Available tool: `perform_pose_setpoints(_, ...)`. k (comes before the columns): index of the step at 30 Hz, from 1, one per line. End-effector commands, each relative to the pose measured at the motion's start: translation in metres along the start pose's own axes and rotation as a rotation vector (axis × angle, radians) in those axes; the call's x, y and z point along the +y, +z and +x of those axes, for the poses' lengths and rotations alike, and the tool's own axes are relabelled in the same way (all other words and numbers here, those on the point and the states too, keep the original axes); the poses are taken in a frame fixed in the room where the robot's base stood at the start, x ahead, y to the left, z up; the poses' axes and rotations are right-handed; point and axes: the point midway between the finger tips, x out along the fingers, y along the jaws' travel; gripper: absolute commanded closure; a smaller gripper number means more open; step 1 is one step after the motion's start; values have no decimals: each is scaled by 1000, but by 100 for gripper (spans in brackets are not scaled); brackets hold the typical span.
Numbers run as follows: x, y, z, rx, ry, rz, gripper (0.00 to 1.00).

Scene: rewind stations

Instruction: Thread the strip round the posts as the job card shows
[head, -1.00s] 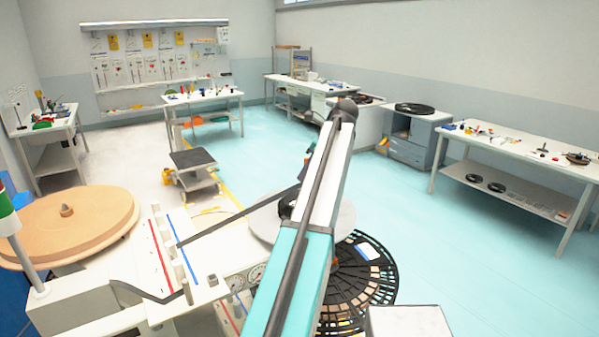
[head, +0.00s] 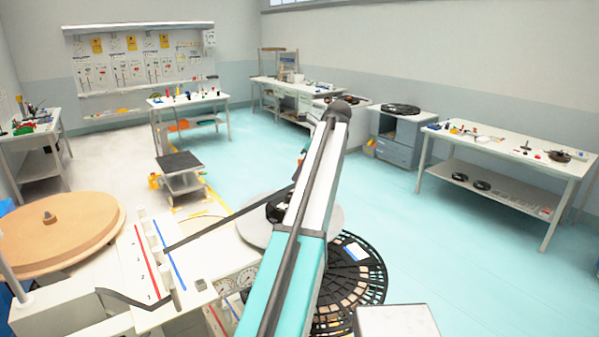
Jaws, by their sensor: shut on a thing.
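The dark strip (head: 228,219) runs straight from the row of pale posts (head: 157,248) up and right to behind my arm. Another length of the strip (head: 125,296) shows at the posts' left front, bent and slack-looking. The posts stand on a white plate with a red line on their left and a blue line on their right. How the strip passes between the posts is too small to tell. My gripper (head: 280,207) is mostly hidden behind my white and teal arm, over a grey disc (head: 250,226). It appears shut on the strip's right end. I cannot make out a job card.
A large wooden disc (head: 60,232) lies left of the posts. Gauges (head: 235,281) sit below the plate. A black slotted reel (head: 365,270) is right of my arm. A low trolley (head: 180,168) and worktables (head: 510,160) stand beyond. The turquoise floor to the right is clear.

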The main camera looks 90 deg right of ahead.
Motion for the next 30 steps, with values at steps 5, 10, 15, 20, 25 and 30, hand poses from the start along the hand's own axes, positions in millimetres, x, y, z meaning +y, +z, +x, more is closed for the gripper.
perform_pose_setpoints(5,0,-1,2,0,0,0,100)
perform_pose_setpoints(10,0,-3,5,0,0,0,100)
perform_pose_setpoints(15,0,-5,9,0,0,0,100)
perform_pose_setpoints(20,0,-7,12,0,0,0,100)
perform_pose_setpoints(25,0,-10,16,0,0,0,100)
perform_pose_setpoints(30,0,-12,20,0,0,0,100)
